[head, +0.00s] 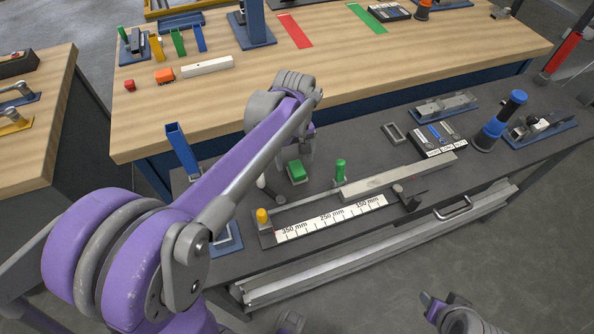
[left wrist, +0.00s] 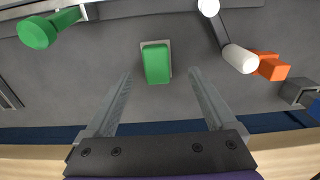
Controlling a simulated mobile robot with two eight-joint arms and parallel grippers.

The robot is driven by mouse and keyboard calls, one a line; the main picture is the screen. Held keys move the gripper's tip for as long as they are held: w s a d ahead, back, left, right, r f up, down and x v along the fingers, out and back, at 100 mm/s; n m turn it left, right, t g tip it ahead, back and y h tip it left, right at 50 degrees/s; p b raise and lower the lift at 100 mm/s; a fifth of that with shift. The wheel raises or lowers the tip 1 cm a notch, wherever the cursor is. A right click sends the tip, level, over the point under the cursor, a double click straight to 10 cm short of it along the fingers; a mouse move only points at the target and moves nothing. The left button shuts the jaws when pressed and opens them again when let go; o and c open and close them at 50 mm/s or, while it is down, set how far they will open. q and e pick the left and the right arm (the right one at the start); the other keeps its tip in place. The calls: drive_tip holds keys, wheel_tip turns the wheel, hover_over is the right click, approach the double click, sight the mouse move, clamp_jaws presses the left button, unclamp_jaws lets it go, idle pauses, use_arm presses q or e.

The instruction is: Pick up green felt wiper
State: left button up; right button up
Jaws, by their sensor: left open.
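The green felt wiper (head: 297,172) is a small green block lying on the dark bench. In the left wrist view, the wiper (left wrist: 156,63) has a thin grey layer under it and lies just beyond the fingertips, between their lines. My left gripper (head: 308,152) is above and slightly behind the wiper in the head view, with its fingers partly hidden by the arm. In the left wrist view, my left gripper (left wrist: 160,75) points down at the bench with its fingers wide apart and nothing between them. My right gripper's fingers do not show.
A green upright peg (head: 340,170) stands right of the wiper. A white-ended rod (left wrist: 238,58) and an orange piece (left wrist: 270,66) lie to its right in the wrist view. A ruler fixture (head: 330,218) and yellow knob (head: 262,215) are in front. A wooden table (head: 300,100) is behind.

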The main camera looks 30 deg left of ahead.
sight(297, 168)
use_arm(q)
drive_tip(key=f, duration=0.4)
drive_tip(key=shift+w+d+f, duration=0.1)
drive_tip(key=shift+d+f, duration=0.15)
drive_tip(key=shift+f, duration=0.05)
drive_tip(key=shift+c, duration=0.2)
clamp_jaws()
